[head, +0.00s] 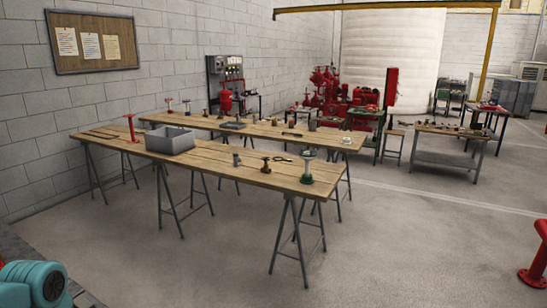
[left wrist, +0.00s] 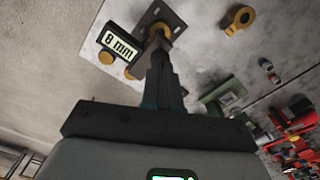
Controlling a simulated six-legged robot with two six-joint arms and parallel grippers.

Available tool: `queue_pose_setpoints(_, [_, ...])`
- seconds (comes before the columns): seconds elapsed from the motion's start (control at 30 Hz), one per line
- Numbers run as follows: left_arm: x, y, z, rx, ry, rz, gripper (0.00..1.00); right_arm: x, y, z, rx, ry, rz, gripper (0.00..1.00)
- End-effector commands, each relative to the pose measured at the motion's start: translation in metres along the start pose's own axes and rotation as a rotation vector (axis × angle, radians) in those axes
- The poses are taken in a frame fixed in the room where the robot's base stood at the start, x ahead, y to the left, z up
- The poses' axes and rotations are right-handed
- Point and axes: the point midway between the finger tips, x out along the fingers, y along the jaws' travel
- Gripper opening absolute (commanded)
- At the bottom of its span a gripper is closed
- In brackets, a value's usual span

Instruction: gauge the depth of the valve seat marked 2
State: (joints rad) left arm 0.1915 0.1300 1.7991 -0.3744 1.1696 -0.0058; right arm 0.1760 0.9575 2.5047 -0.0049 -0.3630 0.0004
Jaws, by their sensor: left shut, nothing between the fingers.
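In the left wrist view my left gripper (left wrist: 160,60) is shut and empty. Another brass round part (left wrist: 106,57) shows at the display's edge. A separate brass ring (left wrist: 239,19) lies to the right. I cannot make out a mark 2 on any seat. My right gripper is in neither view.
In the head view, two long wooden trestle tables (head: 215,163) carry a grey bin (head: 170,140), a red stand (head: 131,127) and several small fittings. Red pump equipment (head: 325,95) and a workbench (head: 440,131) stand farther back. The floor at front right is mostly clear.

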Motion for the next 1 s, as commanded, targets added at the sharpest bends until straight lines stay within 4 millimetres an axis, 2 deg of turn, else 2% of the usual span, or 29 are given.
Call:
queue_pose_setpoints(0.57, [0.021, 0.0, 0.0, 0.0, -0.001, 0.0, 0.0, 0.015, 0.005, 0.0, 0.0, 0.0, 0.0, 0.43])
queue_pose_setpoints(1.0, [0.024, 0.001, 0.002, 0.001, -0.011, 0.003, 0.0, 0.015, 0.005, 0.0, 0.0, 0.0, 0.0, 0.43])
